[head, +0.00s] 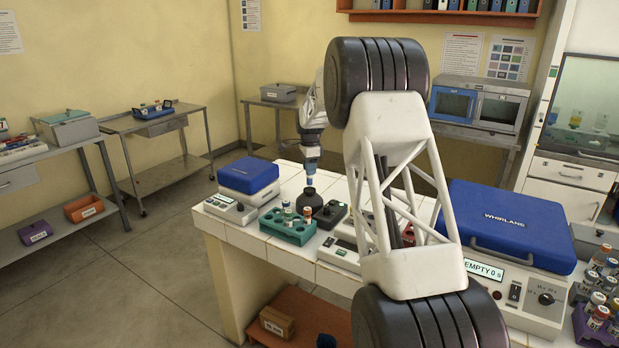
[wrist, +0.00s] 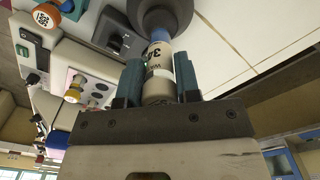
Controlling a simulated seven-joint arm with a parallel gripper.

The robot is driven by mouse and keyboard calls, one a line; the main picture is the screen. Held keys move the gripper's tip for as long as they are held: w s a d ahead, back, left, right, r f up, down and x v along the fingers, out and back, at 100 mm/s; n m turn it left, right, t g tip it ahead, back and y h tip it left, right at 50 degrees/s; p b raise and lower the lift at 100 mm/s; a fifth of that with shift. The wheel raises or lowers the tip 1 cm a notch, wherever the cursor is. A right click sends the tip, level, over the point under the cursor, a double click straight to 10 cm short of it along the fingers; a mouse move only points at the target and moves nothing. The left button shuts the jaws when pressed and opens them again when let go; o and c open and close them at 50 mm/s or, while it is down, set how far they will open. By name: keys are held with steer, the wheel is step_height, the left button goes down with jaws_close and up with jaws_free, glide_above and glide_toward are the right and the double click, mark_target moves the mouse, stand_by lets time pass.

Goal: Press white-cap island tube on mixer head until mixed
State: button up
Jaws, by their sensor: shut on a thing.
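My gripper (head: 311,160) points down over the dark mixer head (head: 308,201) on the white-tiled bench. It is shut on a tube, whose blue lower end (head: 309,181) shows just above the mixer head. In the wrist view, the teal fingers of my gripper (wrist: 159,70) clasp the tube (wrist: 160,54) from both sides. The tube has a white label with dark print, and its whitish end is towards the palm. Its far end meets the dark round mixer head (wrist: 160,14) in that picture. I cannot tell whether they touch. The liquid inside is hidden.
A teal rack (head: 287,226) with a few capped tubes stands just left of the mixer. A blue-lidded device (head: 248,174) is behind it. The large WHIRLANE centrifuge (head: 507,225) reads EMPTY 0 s at right. A purple rack (head: 590,325) holds several tubes. My arm hides the bench's middle.

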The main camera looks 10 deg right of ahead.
steer(key=shift+r, duration=1.75)
steer(key=shift+a, duration=0.1)
